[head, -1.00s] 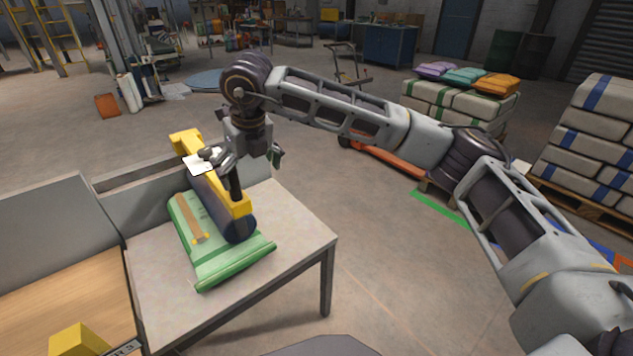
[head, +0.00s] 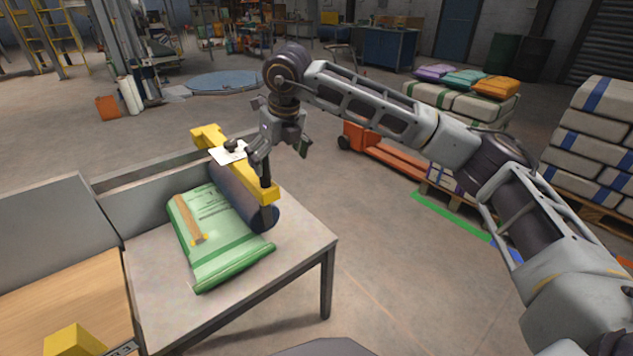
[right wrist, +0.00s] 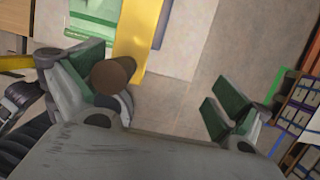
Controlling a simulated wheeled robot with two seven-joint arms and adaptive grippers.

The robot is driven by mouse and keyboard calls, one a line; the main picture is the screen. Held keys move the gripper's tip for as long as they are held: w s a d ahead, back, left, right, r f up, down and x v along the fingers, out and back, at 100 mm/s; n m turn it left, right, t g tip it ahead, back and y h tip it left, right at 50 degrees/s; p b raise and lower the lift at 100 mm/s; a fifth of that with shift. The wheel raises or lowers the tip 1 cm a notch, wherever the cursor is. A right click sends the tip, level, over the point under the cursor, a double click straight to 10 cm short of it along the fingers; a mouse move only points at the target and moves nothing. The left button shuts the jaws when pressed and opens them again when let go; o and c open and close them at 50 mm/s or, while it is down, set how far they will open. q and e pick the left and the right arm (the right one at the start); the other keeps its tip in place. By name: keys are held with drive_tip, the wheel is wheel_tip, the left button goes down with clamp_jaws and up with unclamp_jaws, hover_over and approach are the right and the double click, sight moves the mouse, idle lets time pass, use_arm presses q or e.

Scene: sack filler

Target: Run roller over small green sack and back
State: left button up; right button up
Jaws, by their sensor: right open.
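The green sack (head: 225,250) lies flat on the light table, a tan strip along its left part. The roller has a yellow frame (head: 205,135) and a dark blue cylinder (head: 237,192). It lies along the sack's right edge; I cannot tell whether it still touches the sack. My right gripper (head: 280,152) is open above the frame's near part. In the right wrist view the gripper's fingers (right wrist: 155,95) are spread, with a brown round handle top (right wrist: 115,75) close to the left finger. The sack (right wrist: 90,15) is partly cut off there. My left gripper is out of view.
The table (head: 295,235) has bare room right of the roller and a low grey wall (head: 150,190) behind. A wooden-topped surface (head: 60,285) with a yellow block (head: 75,340) adjoins at left. A red pallet truck (head: 385,155) and stacked sacks (head: 600,140) stand at right.

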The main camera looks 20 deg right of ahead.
drive_tip(key=w+d, duration=0.2)
drive_tip(key=d, duration=0.5)
drive_tip(key=w+d+p, duration=0.1)
drive_tip(key=w+d, duration=0.2)
drive_tip(key=d, duration=0.5)
drive_tip(key=shift+w+d, duration=0.25)
drive_tip(key=shift+w, duration=0.05)
idle(0.4)
drive_tip(key=shift+a, duration=0.1)
drive_tip(key=shift+s+a+p, duration=0.1)
drive_tip(key=shift+s+a, duration=0.15)
drive_tip(key=shift+a, duration=0.35)
drive_tip(key=shift+s+a+p, duration=0.1)
drive_tip(key=shift+s+a, duration=0.1)
drive_tip(key=shift+a, duration=0.45)
drive_tip(key=shift+s+a+p, duration=0.1)
drive_tip(key=shift+s+a, duration=0.15)
drive_tip(key=shift+a, duration=0.35)
drive_tip(key=a+p+v, duration=0.1)
drive_tip(key=p+v, duration=0.4)
drive_tip(key=v, duration=0.4)
drive_tip(key=shift+d, duration=0.45)
